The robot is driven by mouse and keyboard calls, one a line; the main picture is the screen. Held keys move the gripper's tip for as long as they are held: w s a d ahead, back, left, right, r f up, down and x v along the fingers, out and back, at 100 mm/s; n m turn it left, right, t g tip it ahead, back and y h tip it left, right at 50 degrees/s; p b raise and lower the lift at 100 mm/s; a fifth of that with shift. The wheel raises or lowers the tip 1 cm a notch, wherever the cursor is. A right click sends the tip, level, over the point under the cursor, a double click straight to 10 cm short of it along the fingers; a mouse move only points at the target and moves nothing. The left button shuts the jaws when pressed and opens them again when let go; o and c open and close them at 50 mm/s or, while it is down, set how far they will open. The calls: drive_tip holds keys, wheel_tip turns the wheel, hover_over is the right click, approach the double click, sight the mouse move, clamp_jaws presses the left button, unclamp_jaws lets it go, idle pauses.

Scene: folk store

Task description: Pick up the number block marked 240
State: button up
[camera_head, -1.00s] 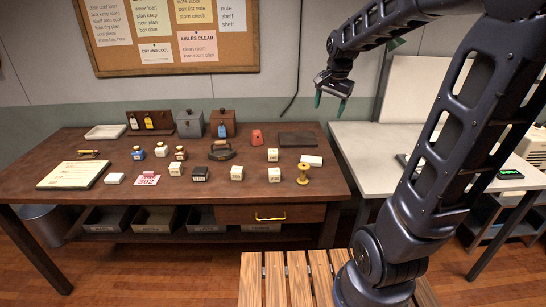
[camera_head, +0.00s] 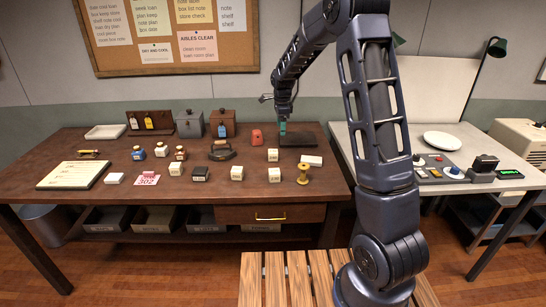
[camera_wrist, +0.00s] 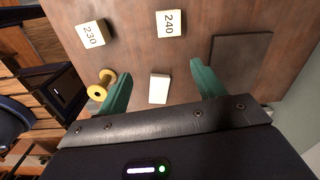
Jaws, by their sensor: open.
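The white block marked 240 (camera_wrist: 171,24) lies on the brown table at the top middle of the wrist view, its number readable. In the head view it appears to be the small white block (camera_head: 273,155) in front of the dark flat pad; its number is too small to read there. My gripper (camera_wrist: 161,72) is open and empty, with green fingers spread wide. In the head view my gripper (camera_head: 283,127) hangs above the table's right back part, near the dark pad. The 240 block is beyond the fingertips in the wrist view, not between them.
A block marked 230 (camera_wrist: 90,34), a yellow spool (camera_wrist: 101,86) and a plain white block (camera_wrist: 159,88) lie nearby. The dark pad (camera_wrist: 240,65) is at the right. Several more blocks, bottles and a dark iron-like object (camera_head: 221,151) stand further left on the table.

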drive_tip(key=m, duration=0.1)
hover_over(273, 151)
wheel_tip(273, 151, down, 5)
drive_tip(key=shift+m, duration=0.3)
drive_tip(key=f, duration=0.5)
drive_tip(key=shift+s+d, duration=0.1)
drive_tip(key=shift+d, duration=0.15)
drive_tip(key=shift+a+f, duration=0.15)
drive_tip(key=shift+f, duration=1.25)
drive_tip(key=shift+a+f, duration=0.1)
drive_tip(key=shift+f, duration=1.25)
drive_tip(key=c, duration=1.1)
drive_tip(key=shift+o, duration=0.2)
drive_tip(key=shift+r, duration=0.1)
